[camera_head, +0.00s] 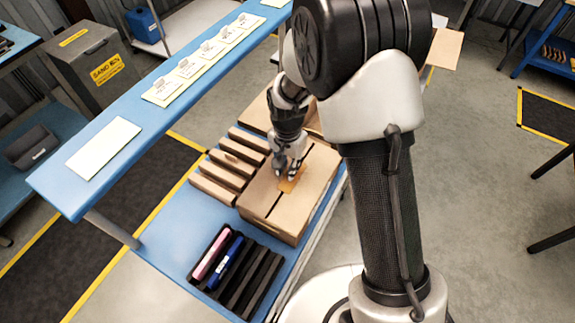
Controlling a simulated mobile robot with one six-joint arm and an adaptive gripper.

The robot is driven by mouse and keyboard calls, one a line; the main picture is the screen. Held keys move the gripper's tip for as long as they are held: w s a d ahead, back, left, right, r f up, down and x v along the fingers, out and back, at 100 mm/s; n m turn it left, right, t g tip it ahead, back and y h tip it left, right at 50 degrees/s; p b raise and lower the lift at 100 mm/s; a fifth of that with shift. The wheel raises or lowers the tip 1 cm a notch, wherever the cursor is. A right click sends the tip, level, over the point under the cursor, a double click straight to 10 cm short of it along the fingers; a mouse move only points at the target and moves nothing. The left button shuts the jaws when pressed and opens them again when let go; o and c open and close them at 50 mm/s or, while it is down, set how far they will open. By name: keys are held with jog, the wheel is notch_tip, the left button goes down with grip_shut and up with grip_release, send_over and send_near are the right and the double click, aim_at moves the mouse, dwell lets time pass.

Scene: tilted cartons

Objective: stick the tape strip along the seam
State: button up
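A closed brown carton (308,205) lies on the blue table, its top facing up and turned at an angle to the table. A dark seam line (276,206) runs across its top toward the near left edge. A small orange-brown tape strip (290,186) shows on or just above the carton top, in line with the seam. My gripper (286,176) points down right at the strip, its fingers partly covering it. Whether the fingers are closed on the strip, and whether the strip touches the carton, I cannot tell.
Several narrow brown carton pieces (222,178) stand left of the carton. A black slotted tray (262,284) in front holds a pink marker (211,255) and a blue marker (226,263). A raised blue shelf (142,103) with cards runs along the left. Another carton (254,112) lies behind.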

jog(key=shift+o, duration=0.4)
notch_tip(320, 180, up, 18)
jog(key=p, duration=0.5)
dwell(0.5)
dwell(0.3)
jog(key=s+d+r+n+t+b, duration=0.25)
jog(key=s+d+r, duration=0.35)
jog(key=s+r, duration=0.4)
jog(key=s+d+n+t+b, duration=0.1)
jog(key=s+d+n, duration=0.3)
jog(key=s, duration=0.8)
jog(key=shift+s+d+r+t, duration=0.2)
jog(key=shift+s+d+t, duration=0.1)
jog(key=shift+t, duration=0.25)
